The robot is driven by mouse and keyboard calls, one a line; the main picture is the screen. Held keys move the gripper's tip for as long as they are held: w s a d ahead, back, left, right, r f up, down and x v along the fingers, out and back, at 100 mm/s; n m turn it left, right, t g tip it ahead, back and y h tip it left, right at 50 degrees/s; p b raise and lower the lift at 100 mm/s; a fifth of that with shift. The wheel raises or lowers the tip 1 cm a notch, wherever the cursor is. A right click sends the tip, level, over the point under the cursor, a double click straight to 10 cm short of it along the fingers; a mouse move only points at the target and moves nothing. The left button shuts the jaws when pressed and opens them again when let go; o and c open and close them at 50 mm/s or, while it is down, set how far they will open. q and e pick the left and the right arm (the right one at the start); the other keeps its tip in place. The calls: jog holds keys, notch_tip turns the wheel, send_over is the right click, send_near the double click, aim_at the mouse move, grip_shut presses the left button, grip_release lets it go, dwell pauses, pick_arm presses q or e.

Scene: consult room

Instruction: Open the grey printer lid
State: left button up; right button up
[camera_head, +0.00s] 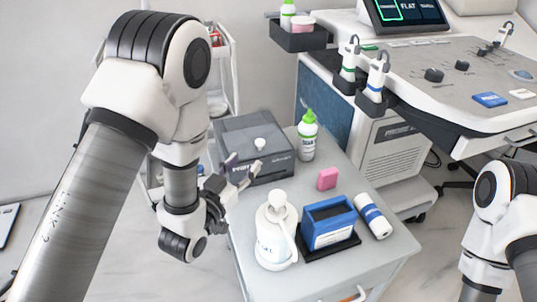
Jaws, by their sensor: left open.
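The dark grey printer (284,168) sits at the back left of the small cart top. Its grey lid (245,128) appears shut, lying flat over the body, with a small pale knob (260,144) on it. My left gripper (243,172) is open at the printer's front left, its two fingertips apart and close to the front of the lid. I cannot tell whether they touch it. The gripper hides part of the printer's left front. My right arm shows at the right edge, but its gripper is out of view.
On the cart top (330,285) stand a white pump bottle (272,240), a blue box (327,230) on a black tray, a white-and-blue roll (373,215), a pink block (327,179) and a green-capped bottle (307,140) just right of the printer. An ultrasound console (450,75) stands behind right.

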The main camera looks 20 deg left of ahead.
aim_at(260, 141)
pick_arm(q)
jog(key=w, duration=0.3)
jog(key=w+d, duration=0.1)
jog(key=w, duration=0.5)
jog(key=shift+w+d+r+b, duration=0.1)
jog(key=shift+d+r+b, duration=0.2)
jog(key=shift+d+r, duration=0.05)
jog(key=shift+r, duration=0.1)
grip_shut()
